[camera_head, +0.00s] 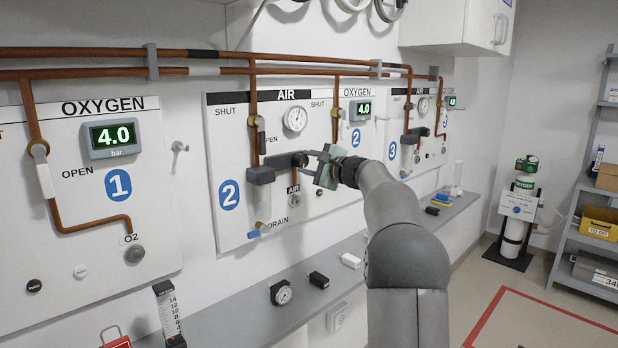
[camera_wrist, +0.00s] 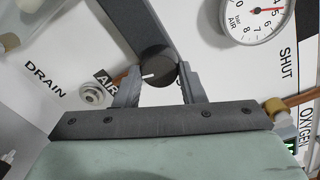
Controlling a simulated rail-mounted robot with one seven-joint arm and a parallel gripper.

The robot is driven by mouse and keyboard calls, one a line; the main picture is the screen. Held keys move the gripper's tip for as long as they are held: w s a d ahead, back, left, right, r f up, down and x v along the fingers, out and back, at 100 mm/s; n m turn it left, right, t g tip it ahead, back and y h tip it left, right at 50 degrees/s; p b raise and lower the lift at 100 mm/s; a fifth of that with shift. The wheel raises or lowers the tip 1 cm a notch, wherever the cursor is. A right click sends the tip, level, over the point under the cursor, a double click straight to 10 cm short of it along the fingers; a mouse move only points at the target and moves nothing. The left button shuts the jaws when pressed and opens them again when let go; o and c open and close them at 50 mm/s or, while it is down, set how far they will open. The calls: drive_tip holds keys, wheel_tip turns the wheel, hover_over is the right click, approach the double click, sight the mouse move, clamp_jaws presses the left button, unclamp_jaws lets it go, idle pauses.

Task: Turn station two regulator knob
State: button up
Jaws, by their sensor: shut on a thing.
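The station two regulator knob (camera_wrist: 158,66) is a dark round knob with a white pointer line. It sits on the end of a grey regulator body (camera_head: 262,175) on the AIR panel, beside the blue "2" sign (camera_head: 229,195). My gripper (camera_wrist: 158,73) has a finger on each side of the knob and is shut on it. In the wrist view the pointer line points left and slightly down. In the head view my gripper (camera_head: 316,162) reaches the knob from the right and partly hides it. The AIR gauge (camera_head: 295,118) also shows in the wrist view (camera_wrist: 257,14).
Copper pipes (camera_head: 200,70) run along the wall above the panels. Station one's oxygen panel (camera_head: 60,240) is at left, with a display reading 4.0. A grey shelf (camera_head: 235,315) below carries a small gauge (camera_head: 281,292) and small blocks. An oxygen cylinder (camera_head: 516,230) stands at right.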

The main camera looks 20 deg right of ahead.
drive_tip(key=shift+n+b, duration=1)
drive_tip(key=shift+n, duration=0.1)
drive_tip(key=o, duration=1)
drive_tip(key=b+v, duration=0.2)
drive_tip(key=v, duration=1.5)
drive_tip(key=shift+s+r+b, duration=0.15)
drive_tip(key=shift+s+b, duration=0.1)
drive_tip(key=shift+b, duration=0.1)
